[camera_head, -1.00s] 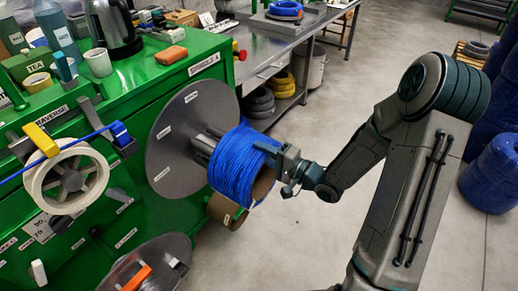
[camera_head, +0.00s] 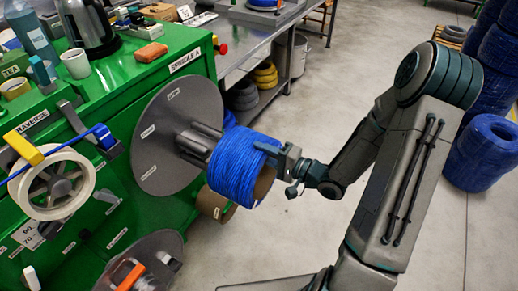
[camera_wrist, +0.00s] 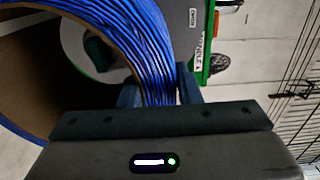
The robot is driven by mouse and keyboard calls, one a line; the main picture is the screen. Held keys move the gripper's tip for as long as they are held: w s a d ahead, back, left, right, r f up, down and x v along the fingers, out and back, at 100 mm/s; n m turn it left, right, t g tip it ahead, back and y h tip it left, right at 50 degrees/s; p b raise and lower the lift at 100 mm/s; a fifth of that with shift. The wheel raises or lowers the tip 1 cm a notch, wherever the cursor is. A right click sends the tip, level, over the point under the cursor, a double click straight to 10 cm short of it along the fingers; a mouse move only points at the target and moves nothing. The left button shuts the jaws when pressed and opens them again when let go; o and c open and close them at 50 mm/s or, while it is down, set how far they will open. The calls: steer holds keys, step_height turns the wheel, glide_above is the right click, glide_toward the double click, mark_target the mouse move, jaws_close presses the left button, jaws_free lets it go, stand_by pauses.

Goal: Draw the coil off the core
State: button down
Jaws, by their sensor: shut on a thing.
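The blue cable coil (camera_head: 238,168) is wound round a brown tube and sits at the outer end of the grey core (camera_head: 200,140). The core sticks out from a large grey disc (camera_head: 178,125) on the green machine. More of the core shows between disc and coil. I cannot tell whether the core's tip is still inside the coil. My gripper (camera_head: 277,160) is shut on the coil's right wall. In the wrist view the coil (camera_wrist: 150,45) curves across the upper left, its wall between the fingers (camera_wrist: 158,92).
The green machine (camera_head: 120,215) with a white wheel (camera_head: 50,190) stands at the left. A brown ring (camera_head: 212,206) is below the coil. A second grey disc (camera_head: 150,250) is at the lower left. Blue coils (camera_head: 485,150) stand at the right. The floor between is clear.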

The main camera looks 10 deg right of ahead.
steer(key=shift+p+v, duration=0.85)
steer(key=shift+v, duration=1.9)
steer(key=shift+r, duration=0.1)
steer(key=shift+w+r, duration=0.1)
